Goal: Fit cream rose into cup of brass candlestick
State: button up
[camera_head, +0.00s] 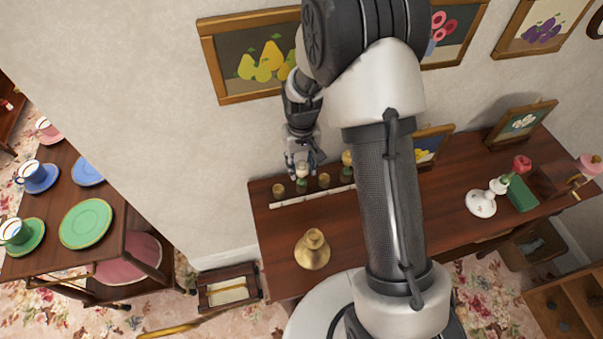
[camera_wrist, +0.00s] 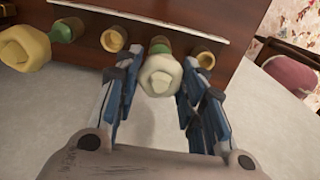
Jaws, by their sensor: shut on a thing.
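The cream rose (camera_head: 302,173) has a pale head and a green stem, and sits at the rack of cups against the wall. My gripper (camera_head: 301,162) is over it from above. In the wrist view the rose head (camera_wrist: 160,76) is between the two fingers of my gripper (camera_wrist: 160,95), which are shut on it. Its green stem (camera_wrist: 157,46) points toward the rack; whether its lower end is still in a cup, I cannot tell. The brass candlestick (camera_head: 312,252) stands upright on the dark table, in front of the rack and apart from the rose.
Empty brass cups (camera_head: 279,190) (camera_head: 324,180) flank the rose, and a yellow rose (camera_head: 347,158) stands to the right. The rack has a white front strip (camera_head: 290,201). A framed picture (camera_head: 433,146) leans behind. A white round object (camera_head: 481,204) and green block (camera_head: 521,193) lie right.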

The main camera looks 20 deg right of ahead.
jog(key=shift+r+p, duration=1.15)
jog(key=shift+r, duration=0.4)
jog(key=shift+r+p, duration=0.75)
jog(key=shift+r, duration=0.35)
